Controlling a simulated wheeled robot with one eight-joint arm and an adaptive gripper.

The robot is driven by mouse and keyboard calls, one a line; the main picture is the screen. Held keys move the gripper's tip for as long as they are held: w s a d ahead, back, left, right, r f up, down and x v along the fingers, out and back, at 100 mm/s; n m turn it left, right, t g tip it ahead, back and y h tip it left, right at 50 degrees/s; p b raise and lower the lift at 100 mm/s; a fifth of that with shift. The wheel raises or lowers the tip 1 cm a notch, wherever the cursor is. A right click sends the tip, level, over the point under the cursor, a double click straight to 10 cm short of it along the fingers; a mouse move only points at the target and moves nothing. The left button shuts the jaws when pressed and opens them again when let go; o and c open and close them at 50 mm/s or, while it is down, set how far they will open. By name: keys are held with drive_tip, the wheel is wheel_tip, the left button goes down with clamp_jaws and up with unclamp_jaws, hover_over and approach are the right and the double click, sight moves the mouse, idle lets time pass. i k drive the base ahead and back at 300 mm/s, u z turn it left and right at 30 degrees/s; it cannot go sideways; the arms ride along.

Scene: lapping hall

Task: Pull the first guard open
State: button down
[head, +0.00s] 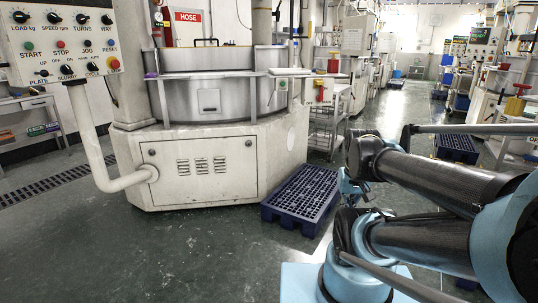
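The nearest lapping machine stands left of centre, with a curved, shiny metal guard (235,100) round the front of its top. The guard looks closed across the front. It bears a small pale plate (209,100), and a dark bar handle (207,41) shows above its rim. My arm reaches in from the right. My gripper (348,188) seems to be the small blue and dark end below the arm's bend, right of the machine and lower than the guard, well apart from it. Its fingers are too small and overlapped to show whether they are open.
A dark blue plastic pallet (302,193) lies on the floor at the machine's right front corner. A control panel (62,45) on a bent pale pipe (103,155) stands at the left. A trolley (328,115) stands behind. The green floor (190,250) in front is clear.

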sight(221, 58)
drive_tip(key=u, duration=0.25)
drive_tip(key=i, duration=1.3)
drive_tip(key=u, duration=0.95)
drive_tip(key=i, duration=1.2)
drive_tip(key=u, duration=0.65)
drive_tip(key=i, duration=0.3)
drive_tip(key=u, duration=0.1)
